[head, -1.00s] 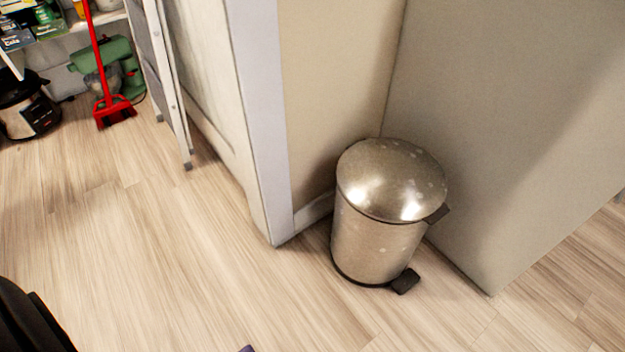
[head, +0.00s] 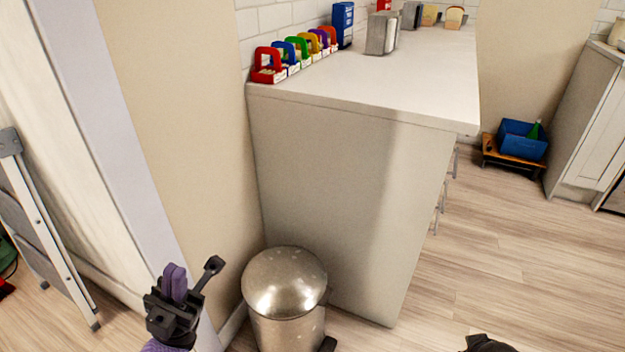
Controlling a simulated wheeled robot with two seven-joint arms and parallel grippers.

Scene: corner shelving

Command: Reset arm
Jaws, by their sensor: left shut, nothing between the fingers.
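My left gripper (head: 174,280) is raised at the lower left of the head view. Its purple fingers are together, pointing up, with nothing between them. It appears in front of the wall corner and to the left of a metal pedal bin (head: 285,285). The bin's domed lid is closed, and its lower part is cut off by the picture's bottom edge. A small black part of my own body shows at the bottom edge, right of centre. The fingers of my right gripper do not show.
A white counter (head: 400,85) stands behind the bin, bearing several coloured baskets (head: 270,66) and a napkin holder (head: 382,34). A folded stepladder (head: 45,235) leans at the left. A blue crate (head: 522,140) sits at the back right. The wooden floor at right is clear.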

